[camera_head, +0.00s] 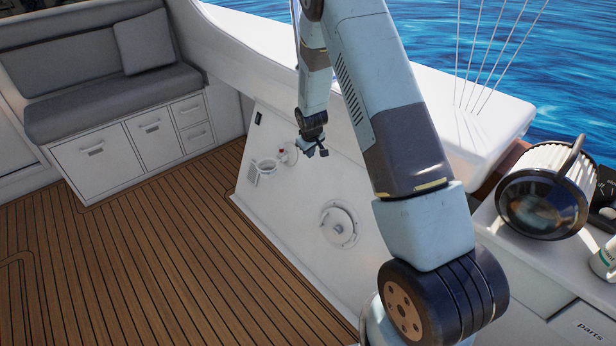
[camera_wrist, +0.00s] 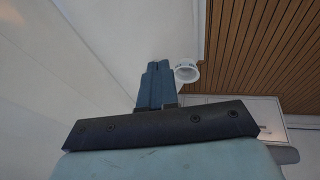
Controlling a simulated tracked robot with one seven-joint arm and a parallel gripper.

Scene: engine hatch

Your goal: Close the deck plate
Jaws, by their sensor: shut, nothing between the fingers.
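My gripper (camera_head: 312,150) hangs near the upper edge of the white side panel. In the wrist view its two blue fingers (camera_wrist: 155,75) are together with nothing between them. A round white fitting (camera_head: 339,223) with a raised ring and inner parts sits on the panel, below and right of my gripper; it may be the deck plate. I cannot tell whether it is open or shut. A white ring also shows just right of the fingertips in the wrist view (camera_wrist: 187,73).
A grey bench with drawers (camera_head: 120,145) stands at the back left. The teak deck (camera_head: 160,260) is clear. A large lamp (camera_head: 545,195) and a bottle (camera_head: 604,260) are at the right.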

